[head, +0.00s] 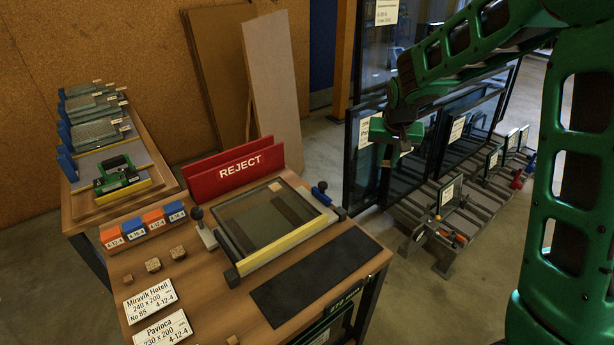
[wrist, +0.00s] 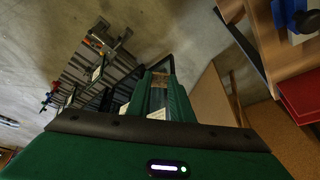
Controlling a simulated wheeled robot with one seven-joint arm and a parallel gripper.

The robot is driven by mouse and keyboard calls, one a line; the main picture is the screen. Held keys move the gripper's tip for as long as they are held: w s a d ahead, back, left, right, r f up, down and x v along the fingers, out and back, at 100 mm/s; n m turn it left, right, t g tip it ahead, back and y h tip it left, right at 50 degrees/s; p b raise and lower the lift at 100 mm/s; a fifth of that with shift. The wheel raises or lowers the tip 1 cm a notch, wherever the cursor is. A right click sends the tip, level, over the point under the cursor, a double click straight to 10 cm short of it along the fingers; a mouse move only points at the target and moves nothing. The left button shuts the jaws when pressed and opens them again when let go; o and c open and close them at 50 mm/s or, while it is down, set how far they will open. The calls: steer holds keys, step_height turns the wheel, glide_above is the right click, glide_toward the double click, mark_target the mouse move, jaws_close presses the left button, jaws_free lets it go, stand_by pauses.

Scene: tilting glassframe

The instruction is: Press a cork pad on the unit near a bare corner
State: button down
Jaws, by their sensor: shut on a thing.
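My gripper (head: 402,137) is raised at the dark-framed glass units (head: 364,150) standing upright at the right in the head view. In the wrist view its green fingers (wrist: 160,92) are close together on a small brownish thing between them, apparently a cork pad; its outline is mostly hidden. Whether it touches a unit cannot be told. Small cork blocks lie on the near table: one (head: 127,281), another (head: 153,265) and a third (head: 178,253). A framed glass pane (head: 262,222) lies flat in a fixture on that table. Corner details of the upright units are too small to tell.
A red REJECT board (head: 237,172) stands behind the fixture. White label cards (head: 150,300) and coloured boxes (head: 152,219) sit on the near table. A slatted rack (head: 462,222) holds small upright pieces below the glass units. Brown boards (head: 272,85) lean on the wall.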

steer(key=s+a+r+n+y, duration=0.1)
steer(key=s+a+n, duration=0.15)
steer(key=a, duration=0.45)
steer(key=s+a+r+n+y, duration=0.1)
steer(key=s+a+r+n, duration=0.15)
steer(key=a, duration=0.45)
step_height(320, 180, up, 2)
steer(key=n+g+y, duration=0.1)
steer(key=n+y, duration=0.2)
steer(key=n, duration=0.2)
glide_above(301, 212)
steer(key=shift+s+d, duration=0.35)
steer(key=shift+s, duration=0.05)
steer(key=shift+s+h, duration=0.15)
steer(key=shift+h, duration=0.25)
steer(key=shift+d+f, duration=0.1)
steer(key=shift+f, duration=3.7)
steer(key=shift+f, duration=0.3)
steer(key=c, duration=1.5)
jaws_free()
